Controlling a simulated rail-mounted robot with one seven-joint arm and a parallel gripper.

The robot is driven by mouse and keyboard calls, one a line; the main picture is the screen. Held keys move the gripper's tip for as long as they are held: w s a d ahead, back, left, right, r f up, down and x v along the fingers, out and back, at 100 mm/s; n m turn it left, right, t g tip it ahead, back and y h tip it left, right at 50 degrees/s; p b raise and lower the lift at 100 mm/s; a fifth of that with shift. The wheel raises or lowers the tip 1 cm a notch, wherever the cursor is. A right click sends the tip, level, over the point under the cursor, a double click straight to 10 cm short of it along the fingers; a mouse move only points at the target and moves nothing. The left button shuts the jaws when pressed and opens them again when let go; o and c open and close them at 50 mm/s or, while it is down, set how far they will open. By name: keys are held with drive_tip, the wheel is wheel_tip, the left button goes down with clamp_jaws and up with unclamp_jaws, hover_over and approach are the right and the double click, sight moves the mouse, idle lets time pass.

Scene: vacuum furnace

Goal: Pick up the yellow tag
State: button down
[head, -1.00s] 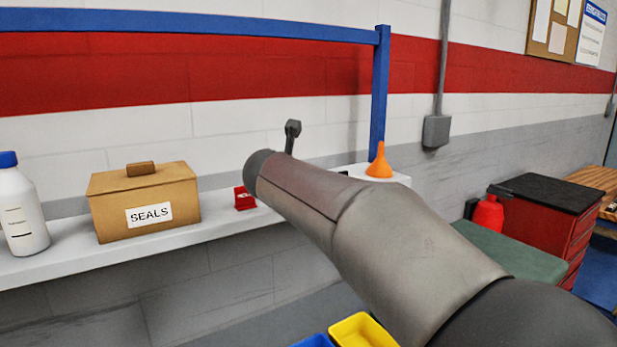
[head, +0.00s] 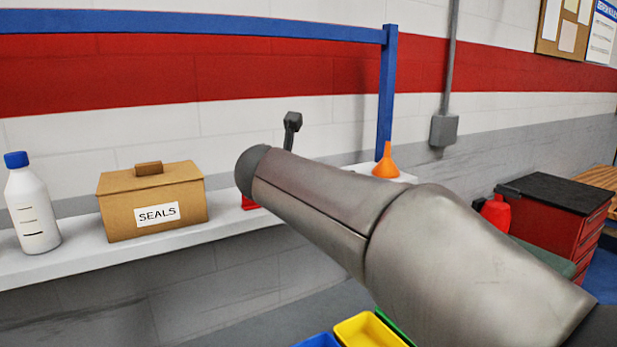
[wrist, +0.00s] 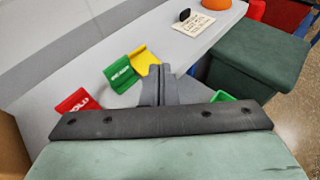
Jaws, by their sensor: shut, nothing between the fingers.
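The yellow tag (wrist: 141,58) stands on the white shelf in the wrist view, just beyond and slightly left of my fingertips. Its lower right part is hidden behind the fingers. My gripper (wrist: 159,72) is shut and empty, its two fingers together, pointing toward the tag; I cannot tell whether they touch it. A green tag (wrist: 121,74) stands beside the yellow one, to its left. A red tag (wrist: 77,102) with white lettering is nearer and further left. In the head view my arm hides the yellow tag and my gripper.
A SEALS box (head: 152,202) and white bottle (head: 32,205) stand on the shelf (head: 90,255). Further along are an orange funnel (head: 386,165) and a white card with a black object (wrist: 192,25). A blue frame post (head: 386,95) rises behind. Coloured bins (head: 368,330) sit below the shelf.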

drive_tip(key=s+a+b, duration=0.1)
drive_tip(key=s, duration=0.5)
drive_tip(key=shift+s, duration=0.3)
drive_tip(key=c, duration=2.1)
unclamp_jaws()
drive_tip(key=shift+s+a+b, duration=0.1)
drive_tip(key=shift+s+b, duration=0.2)
drive_tip(key=shift+s, duration=0.1)
drive_tip(key=o, duration=0.6)
drive_tip(key=shift+s, duration=0.2)
drive_tip(key=o, duration=0.7)
drive_tip(key=shift+o, duration=0.2)
